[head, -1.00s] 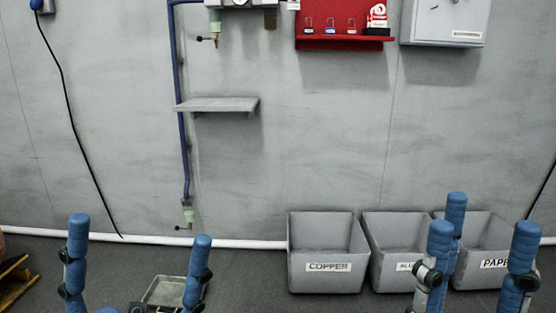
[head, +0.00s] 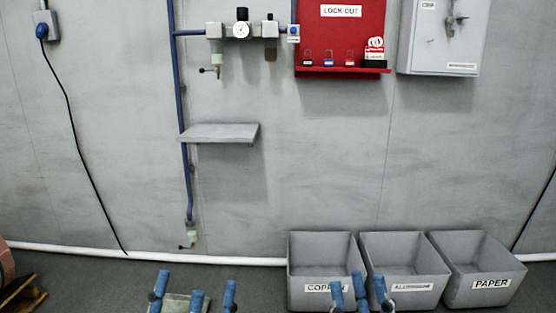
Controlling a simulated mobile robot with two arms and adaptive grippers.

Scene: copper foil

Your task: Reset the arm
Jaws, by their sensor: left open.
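My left gripper (head: 195,291) is at the bottom edge in the head view, left of the bins. Its blue fingertips point up and stand apart, with nothing between them. My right gripper (head: 359,288) is at the bottom edge, in front of the copper and aluminium bins. Its blue fingers point up close together, and I see no object held in them. The rest of both grippers and both arms is cut off below the picture.
A copper bin (head: 321,241), an aluminium bin (head: 401,242) and a paper bin (head: 481,244) stand on the floor by the wall. A shelf (head: 218,133) and a red lockout board (head: 340,38) are on the wall.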

